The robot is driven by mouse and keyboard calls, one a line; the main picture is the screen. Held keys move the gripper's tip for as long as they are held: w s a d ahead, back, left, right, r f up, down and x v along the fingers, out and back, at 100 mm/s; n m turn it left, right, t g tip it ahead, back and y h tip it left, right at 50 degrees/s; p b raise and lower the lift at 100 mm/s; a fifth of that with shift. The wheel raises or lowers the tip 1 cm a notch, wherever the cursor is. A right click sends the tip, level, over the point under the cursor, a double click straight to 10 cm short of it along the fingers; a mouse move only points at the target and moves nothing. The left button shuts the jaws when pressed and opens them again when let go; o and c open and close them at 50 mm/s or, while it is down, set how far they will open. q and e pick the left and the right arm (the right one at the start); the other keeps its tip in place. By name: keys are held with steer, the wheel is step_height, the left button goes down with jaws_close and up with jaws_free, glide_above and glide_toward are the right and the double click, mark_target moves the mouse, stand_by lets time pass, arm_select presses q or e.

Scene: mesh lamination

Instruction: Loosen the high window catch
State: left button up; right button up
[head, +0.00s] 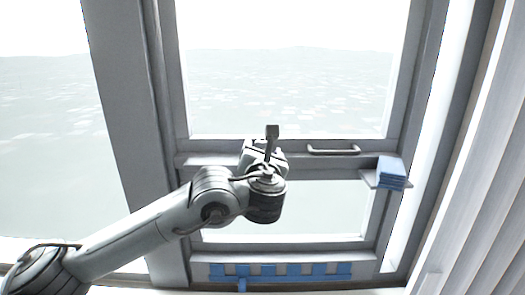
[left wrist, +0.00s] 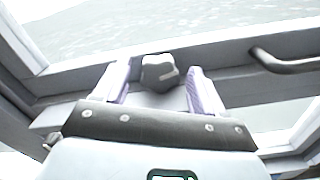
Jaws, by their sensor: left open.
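The window catch (head: 272,132) is a dark lever with a blocky end, standing upright at the window's middle crossbar in the head view. In the left wrist view the dark grey end of the catch (left wrist: 160,72) shows between the two pale lavender fingers. My left gripper (left wrist: 159,84) is open, with one finger on each side of the catch and a small visible gap on both sides. In the head view my left gripper (head: 263,155) is at the crossbar, and its wrist hides the lower part of the catch. My right gripper is not in view.
A bar handle (head: 333,151) is on the crossbar right of the catch; the handle also shows in the left wrist view (left wrist: 285,64). A blue stack (head: 391,171) sits on a small ledge further right. A blue slotted strip (head: 280,271) lies along the bottom. Pleated curtain (head: 480,220) hangs at right.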

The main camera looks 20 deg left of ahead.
arm_select(q)
steer(key=c, duration=1.1)
steer(key=shift+o, duration=0.2)
steer(key=shift+f+n+b, duration=0.2)
steer(key=shift+n+b, duration=0.3)
steer(key=shift+b, duration=0.55)
steer(key=n+b, duration=0.2)
steer(key=b, duration=0.1)
steer(key=shift+n+b, duration=0.3)
steer(key=shift+n, duration=0.1)
steer(key=shift+a+r+n+b, duration=0.1)
steer(key=shift+r+n+b, duration=0.05)
steer(key=shift+n+b, duration=1.1)
steer(key=shift+r+n, duration=0.1)
steer(key=shift+n, duration=0.25)
steer(key=o, duration=1.1)
steer(key=shift+c, duration=0.2)
